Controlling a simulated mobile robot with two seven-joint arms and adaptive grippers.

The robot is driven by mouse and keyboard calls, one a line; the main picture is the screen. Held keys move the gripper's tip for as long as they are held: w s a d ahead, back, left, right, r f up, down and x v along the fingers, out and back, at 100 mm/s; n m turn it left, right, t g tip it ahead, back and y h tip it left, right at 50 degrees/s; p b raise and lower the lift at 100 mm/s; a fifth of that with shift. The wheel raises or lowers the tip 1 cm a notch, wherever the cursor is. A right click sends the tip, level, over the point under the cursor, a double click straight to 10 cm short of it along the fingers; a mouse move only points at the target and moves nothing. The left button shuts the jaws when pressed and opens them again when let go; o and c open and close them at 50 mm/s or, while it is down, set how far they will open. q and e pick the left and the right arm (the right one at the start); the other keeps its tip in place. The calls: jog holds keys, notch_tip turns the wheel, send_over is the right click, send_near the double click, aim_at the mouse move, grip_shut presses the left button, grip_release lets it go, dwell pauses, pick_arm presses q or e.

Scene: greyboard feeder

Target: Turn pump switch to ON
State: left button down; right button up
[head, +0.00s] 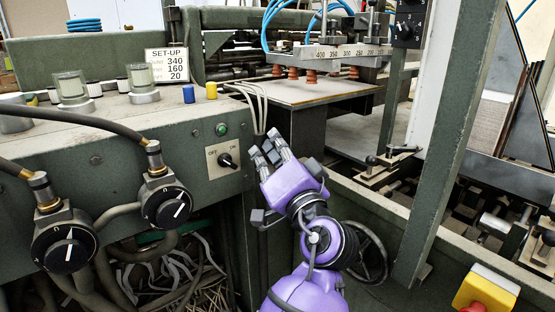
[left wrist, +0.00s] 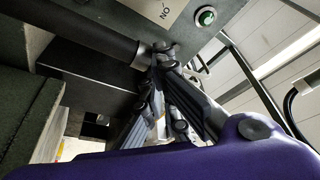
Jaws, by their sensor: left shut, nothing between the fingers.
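The pump switch is a black knob (head: 227,161) on a pale plate (head: 213,171) marked OFF at left and ON at right. It is on the green machine's front panel, and its exact setting is hard to read. My left gripper (head: 268,147) is shut and empty, just right of the plate and apart from the knob. The knob cannot be made out there. My right gripper is out of view.
A green lamp (head: 221,129) sits above the plate; it also shows in the left wrist view (left wrist: 206,16). Two black dials (head: 168,206) with hoses stand out at left. Thin pale tubes (head: 259,104) rise beside my left gripper. A handwheel (head: 369,258) is lower right.

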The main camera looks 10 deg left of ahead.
aim_at(227, 162)
pick_arm(q)
jog(key=a, duration=0.1)
jog(key=a+f, duration=0.2)
jog(key=shift+s+f, duration=0.15)
jog(key=shift+s, duration=0.1)
dwell(0.4)
